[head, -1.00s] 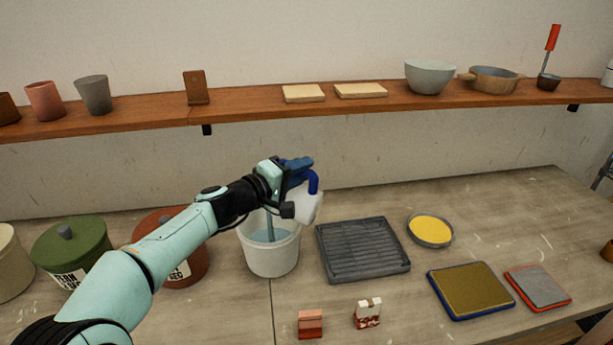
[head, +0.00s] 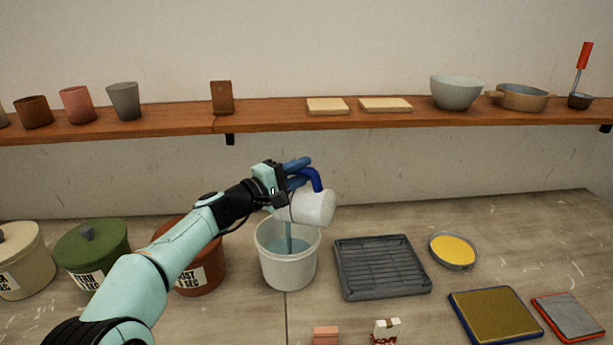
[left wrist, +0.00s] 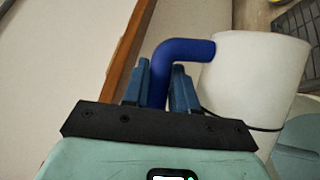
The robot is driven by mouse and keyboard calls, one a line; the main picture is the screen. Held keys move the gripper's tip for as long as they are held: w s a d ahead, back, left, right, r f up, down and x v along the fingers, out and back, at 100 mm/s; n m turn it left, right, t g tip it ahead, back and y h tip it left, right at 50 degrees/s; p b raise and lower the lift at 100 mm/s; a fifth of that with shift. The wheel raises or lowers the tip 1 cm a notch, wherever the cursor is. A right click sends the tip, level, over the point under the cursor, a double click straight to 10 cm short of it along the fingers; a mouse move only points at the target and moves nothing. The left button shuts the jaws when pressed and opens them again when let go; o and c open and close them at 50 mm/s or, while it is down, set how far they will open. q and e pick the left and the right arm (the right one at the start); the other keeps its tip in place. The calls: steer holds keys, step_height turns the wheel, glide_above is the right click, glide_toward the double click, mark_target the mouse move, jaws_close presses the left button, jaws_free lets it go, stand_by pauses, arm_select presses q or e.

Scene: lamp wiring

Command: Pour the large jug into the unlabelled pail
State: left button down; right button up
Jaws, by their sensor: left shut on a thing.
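The large jug (head: 315,207) is white with a blue handle. My left gripper (head: 300,172) is shut on that handle and holds the jug tilted above the unlabelled pail (head: 288,272). The left wrist view shows the blue handle (left wrist: 183,52) between the fingers and the white jug body (left wrist: 256,80) at right. The pail is white, upright on the table and holds blue-grey liquid. A thin blue-grey stream (head: 288,238) falls into it. The jug's mouth is hidden behind my gripper. My right gripper is not in view.
Lidded labelled pails in cream (head: 22,262), green (head: 92,252) and rust (head: 200,258) stand to the left. A dark ribbed tray (head: 382,268) lies right of the pail, with a yellow-filled dish (head: 453,250) beyond. A wooden shelf (head: 270,115) runs above.

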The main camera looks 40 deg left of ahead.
arm_select(q)
steer(key=shift+s+a+r+n+t, duration=0.15)
steer(key=shift+a+n+t, duration=0.1)
steer(key=shift+a+n, duration=0.45)
steer(key=shift+s+a+r+n+t, duration=0.1)
steer(key=shift+a+n+t, duration=0.25)
steer(key=shift+a, duration=0.5)
stand_by(1.5)
